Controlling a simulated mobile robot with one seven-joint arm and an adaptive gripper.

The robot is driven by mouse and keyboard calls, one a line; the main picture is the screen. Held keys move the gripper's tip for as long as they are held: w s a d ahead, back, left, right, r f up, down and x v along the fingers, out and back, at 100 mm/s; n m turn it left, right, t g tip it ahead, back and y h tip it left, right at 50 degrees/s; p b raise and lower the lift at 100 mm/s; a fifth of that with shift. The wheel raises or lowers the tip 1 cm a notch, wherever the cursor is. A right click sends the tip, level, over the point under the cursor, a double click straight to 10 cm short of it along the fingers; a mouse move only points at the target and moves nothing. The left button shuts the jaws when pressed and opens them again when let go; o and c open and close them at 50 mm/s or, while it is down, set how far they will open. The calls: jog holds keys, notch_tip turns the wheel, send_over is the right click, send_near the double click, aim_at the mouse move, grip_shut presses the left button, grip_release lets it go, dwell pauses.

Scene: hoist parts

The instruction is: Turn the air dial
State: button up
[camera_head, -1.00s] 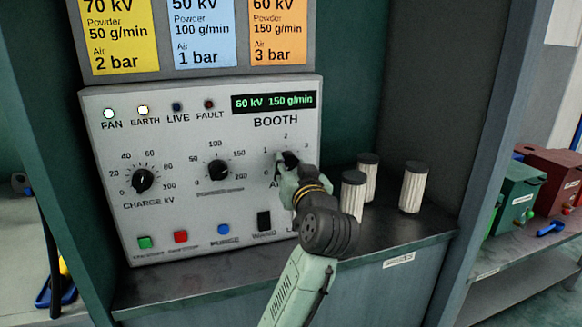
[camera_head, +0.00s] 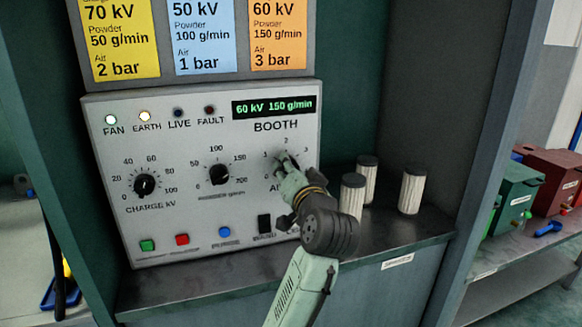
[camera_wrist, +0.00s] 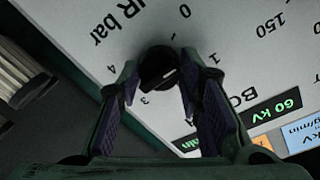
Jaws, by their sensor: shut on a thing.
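The air dial (camera_wrist: 158,66) is a round black knob at the right of the grey booth panel (camera_head: 185,125). It shows between my fingertips in the wrist view, with printed numbers around it. My gripper (camera_head: 284,164) is shut on the dial, one finger on each side. A pale line shows on the knob, but I cannot tell its exact reading. In the head view my gripper hides most of the dial. My gripper also fills the lower part of the wrist view (camera_wrist: 160,88).
The charge dial (camera_head: 144,185) and powder dial (camera_head: 218,174) are to the left. The display (camera_head: 275,106) reads 60 kV 150 g/min. Yellow, blue and orange cards (camera_head: 278,35) hang above; the orange one says air 3 bar. White ribbed cylinders (camera_head: 412,191) stand close right of my gripper.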

jog(key=shift+d+m+y+p, duration=0.1)
jog(key=shift+m+y+p, duration=0.6)
jog(key=shift+m, duration=3.95)
jog(key=shift+d+m+y+p, duration=0.2)
jog(key=shift+m+p, duration=0.95)
jog(key=shift+m, duration=3.55)
jog(key=shift+a+m+y+p, duration=0.1)
jog(key=shift+m+y+p, duration=0.65)
jog(key=shift+m, duration=3.9)
jog(key=shift+m+h, duration=0.3)
jog(key=shift+h, duration=0.05)
jog(key=o, duration=1.2)
jog(key=shift+c, duration=0.2)
